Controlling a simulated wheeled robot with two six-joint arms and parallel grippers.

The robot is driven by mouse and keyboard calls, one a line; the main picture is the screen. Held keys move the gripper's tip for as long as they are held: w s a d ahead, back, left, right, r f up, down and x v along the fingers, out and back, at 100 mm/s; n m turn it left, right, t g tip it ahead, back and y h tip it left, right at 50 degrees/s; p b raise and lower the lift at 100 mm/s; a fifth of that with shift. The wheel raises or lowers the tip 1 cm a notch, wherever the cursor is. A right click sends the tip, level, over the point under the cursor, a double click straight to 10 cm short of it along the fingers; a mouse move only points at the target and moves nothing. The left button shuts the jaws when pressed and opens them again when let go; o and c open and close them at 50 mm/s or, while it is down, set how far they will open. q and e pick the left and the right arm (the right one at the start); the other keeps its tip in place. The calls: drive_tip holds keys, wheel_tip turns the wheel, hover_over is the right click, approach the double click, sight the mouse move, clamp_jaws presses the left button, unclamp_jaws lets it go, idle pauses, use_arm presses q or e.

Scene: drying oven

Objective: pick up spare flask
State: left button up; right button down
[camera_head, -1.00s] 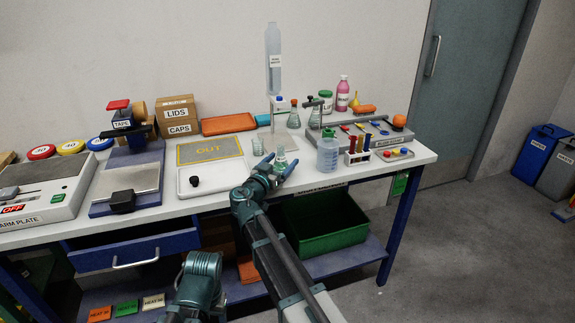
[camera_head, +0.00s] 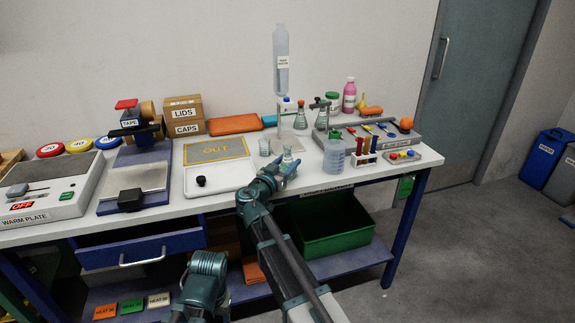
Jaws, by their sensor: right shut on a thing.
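A small clear conical flask (camera_head: 288,157) is at the front of the white table, right of the white tray. My right gripper (camera_head: 282,170) is shut on it, and the fingers hide its lower part. I cannot tell whether its base is clear of the table. Two other flasks stand farther back: one with an orange top (camera_head: 301,120) and one by a clamp (camera_head: 322,119). No label naming the spare flask is readable.
A small glass beaker (camera_head: 265,147) stands just left of the held flask. The white tray (camera_head: 225,178) is left, holding a black knob. A green bin (camera_head: 325,232) sits below.

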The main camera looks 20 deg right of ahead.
sight(285, 153)
drive_tip(key=shift+r, duration=0.2)
wheel_tip(285, 153, up, 4)
drive_tip(key=p, duration=0.4)
drive_tip(key=shift+f, duration=0.15)
drive_tip(key=s, duration=1.5)
drive_tip(key=shift+s+a+r+p, duration=0.3)
drive_tip(key=shift+s+r+p, duration=0.1)
drive_tip(key=shift+r, duration=0.05)
drive_tip(key=shift+s, duration=0.1)
drive_tip(key=shift+r, duration=0.1)
wheel_tip(285, 153, up, 4)
drive_tip(key=p, duration=0.4)
